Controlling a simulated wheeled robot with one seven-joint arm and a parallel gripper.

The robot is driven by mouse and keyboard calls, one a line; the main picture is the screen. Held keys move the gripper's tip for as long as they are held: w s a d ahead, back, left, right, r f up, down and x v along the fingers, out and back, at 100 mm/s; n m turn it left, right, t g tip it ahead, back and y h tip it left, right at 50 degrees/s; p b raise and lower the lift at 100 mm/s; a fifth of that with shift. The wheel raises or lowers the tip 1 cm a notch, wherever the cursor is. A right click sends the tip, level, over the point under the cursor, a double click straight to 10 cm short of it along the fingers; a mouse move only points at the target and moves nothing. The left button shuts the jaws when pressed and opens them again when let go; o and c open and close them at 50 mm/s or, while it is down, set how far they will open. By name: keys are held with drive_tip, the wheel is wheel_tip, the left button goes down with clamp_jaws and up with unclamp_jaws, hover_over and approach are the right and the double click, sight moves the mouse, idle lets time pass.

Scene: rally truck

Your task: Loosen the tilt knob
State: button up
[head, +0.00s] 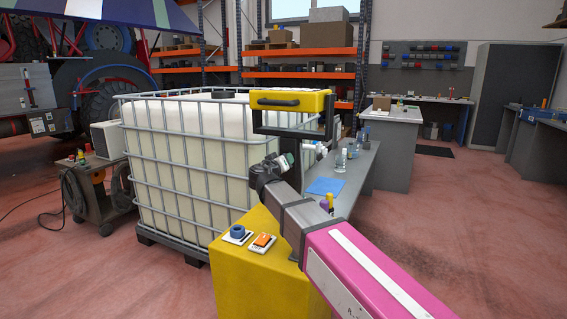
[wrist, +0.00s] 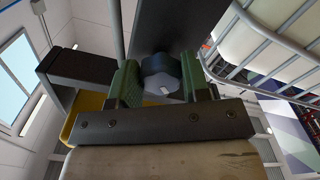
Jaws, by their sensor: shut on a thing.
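The work lamp (head: 290,101) is a yellow box with a black handle on its front, set in a dark bracket. In the wrist view, part of its yellow body shows at the left, behind a dark bar. The tilt knob (wrist: 161,70) is dark and rounded, against a dark flat bracket (wrist: 175,25). My gripper (wrist: 160,88) has its two green-padded fingers on either side of the knob and is shut on it. In the head view my gripper (head: 283,162) is just below the lamp; the knob itself cannot be made out there.
A caged white liquid tank (head: 180,165) stands left of and behind the lamp. A grey bench (head: 360,165) with bottles and a blue sheet (head: 326,187) is behind my arm. Orange shelving (head: 300,52) stands at the back. Open red floor lies to the right.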

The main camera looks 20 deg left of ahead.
drive_tip(key=n, duration=0.4)
drive_tip(key=shift+n, duration=0.3)
drive_tip(key=shift+r+n, duration=0.15)
drive_tip(key=shift+n, duration=2.35)
drive_tip(key=o, duration=0.9)
drive_tip(key=shift+o, duration=0.2)
drive_tip(key=shift+d, duration=0.1)
drive_tip(key=s+a, duration=0.1)
drive_tip(key=s, duration=0.9)
drive_tip(key=shift+s+a, duration=0.25)
drive_tip(key=shift+s, duration=0.05)
